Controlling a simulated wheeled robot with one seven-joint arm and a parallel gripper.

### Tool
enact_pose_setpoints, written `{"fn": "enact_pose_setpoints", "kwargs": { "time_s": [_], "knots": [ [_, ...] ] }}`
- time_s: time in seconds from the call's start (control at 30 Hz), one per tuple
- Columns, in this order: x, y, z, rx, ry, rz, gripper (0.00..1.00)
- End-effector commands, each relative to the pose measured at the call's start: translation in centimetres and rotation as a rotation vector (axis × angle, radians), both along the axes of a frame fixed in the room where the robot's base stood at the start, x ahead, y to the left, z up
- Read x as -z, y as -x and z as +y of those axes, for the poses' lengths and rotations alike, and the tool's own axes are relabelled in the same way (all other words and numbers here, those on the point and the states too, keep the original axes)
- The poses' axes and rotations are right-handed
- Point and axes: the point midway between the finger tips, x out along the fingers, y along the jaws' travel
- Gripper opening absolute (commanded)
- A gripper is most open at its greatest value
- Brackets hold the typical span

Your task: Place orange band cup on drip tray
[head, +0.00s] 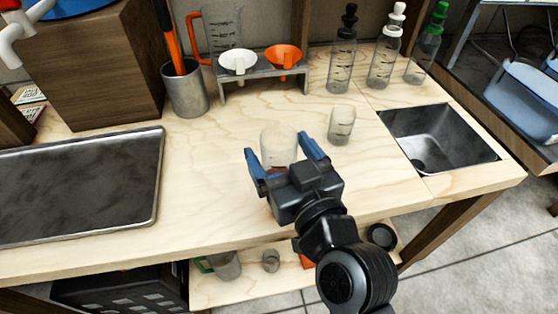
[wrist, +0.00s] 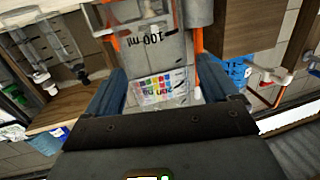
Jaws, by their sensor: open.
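A clear cup (head: 278,138) stands upright on the wooden bench, with a hint of orange low on it, partly hidden behind my gripper; I take it for the orange band cup. My gripper (head: 279,150) is open, its two blue fingers on either side of this cup; I cannot tell whether they touch it. In the wrist view my open fingers (wrist: 160,82) frame a see-through surface with "100 ml" lettering (wrist: 143,42) and orange edging. The drip tray appears to be the dark, metal-rimmed tray (head: 157,178) at the left of the bench, empty.
A second clear cup (head: 342,125) stands close on the right, near a sunken sink (head: 440,135). Behind are a small rack (head: 262,82) with funnels, a metal canister (head: 186,90) and clear bottles (head: 342,60). The bench between cup and tray is clear.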

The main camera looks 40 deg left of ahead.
Motion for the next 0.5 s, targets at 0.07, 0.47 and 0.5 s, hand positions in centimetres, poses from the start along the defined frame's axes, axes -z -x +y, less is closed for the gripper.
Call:
{"fn": "enact_pose_setpoints", "kwargs": {
  "time_s": [0.07,0.47,0.5],
  "knots": [
    [-0.1,-0.5,1.1,-0.001,-0.001,0.0,0.87],
    [0.1,-1.3,2.3,0.001,0.0,0.0,0.87],
    [0.1,-1.3,2.3,0.001,0.0,0.0,0.84]
  ]
}}
